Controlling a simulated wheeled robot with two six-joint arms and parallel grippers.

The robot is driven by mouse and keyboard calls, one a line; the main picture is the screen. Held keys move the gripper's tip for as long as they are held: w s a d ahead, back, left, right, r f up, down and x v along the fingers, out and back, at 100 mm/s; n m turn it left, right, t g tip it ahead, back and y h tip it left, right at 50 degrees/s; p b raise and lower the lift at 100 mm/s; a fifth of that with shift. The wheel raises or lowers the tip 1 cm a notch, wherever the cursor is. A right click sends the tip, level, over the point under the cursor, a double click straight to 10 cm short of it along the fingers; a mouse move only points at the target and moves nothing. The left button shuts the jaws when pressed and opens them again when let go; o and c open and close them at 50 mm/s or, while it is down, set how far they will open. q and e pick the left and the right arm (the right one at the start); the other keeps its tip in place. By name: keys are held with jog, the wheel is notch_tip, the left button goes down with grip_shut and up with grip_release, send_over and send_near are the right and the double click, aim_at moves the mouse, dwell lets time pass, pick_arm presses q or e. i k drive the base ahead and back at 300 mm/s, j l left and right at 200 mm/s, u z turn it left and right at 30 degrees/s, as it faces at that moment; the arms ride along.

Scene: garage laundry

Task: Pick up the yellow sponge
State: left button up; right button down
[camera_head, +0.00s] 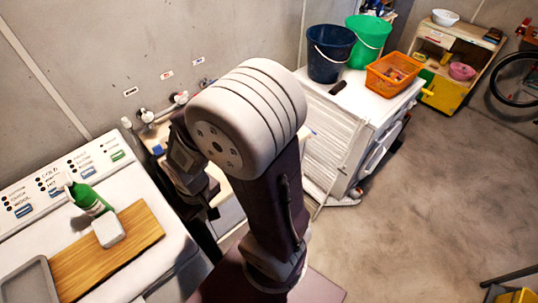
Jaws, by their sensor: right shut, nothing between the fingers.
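I cannot clearly make out a yellow sponge in the head view. My right arm rises through the middle of the picture and bends over. Its dark right gripper (211,211) hangs pointing down in the gap between the white washer and the counter behind. The gripper is shut with nothing visible in it, and my own arm hides part of the space around it. My left gripper is not in view.
To the right, a white machine (352,110) carries a dark blue bucket (328,55), a green bucket (368,38) and an orange basket (392,76). The floor at right is mostly clear.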

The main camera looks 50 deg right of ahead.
aim_at(109, 230)
jog(key=j+z, duration=0.2)
jog(key=z, duration=0.3)
jog(key=k+j+z, duration=0.1)
jog(key=z, duration=0.35)
jog(key=k+j+z, duration=0.15)
jog(key=z, duration=0.35)
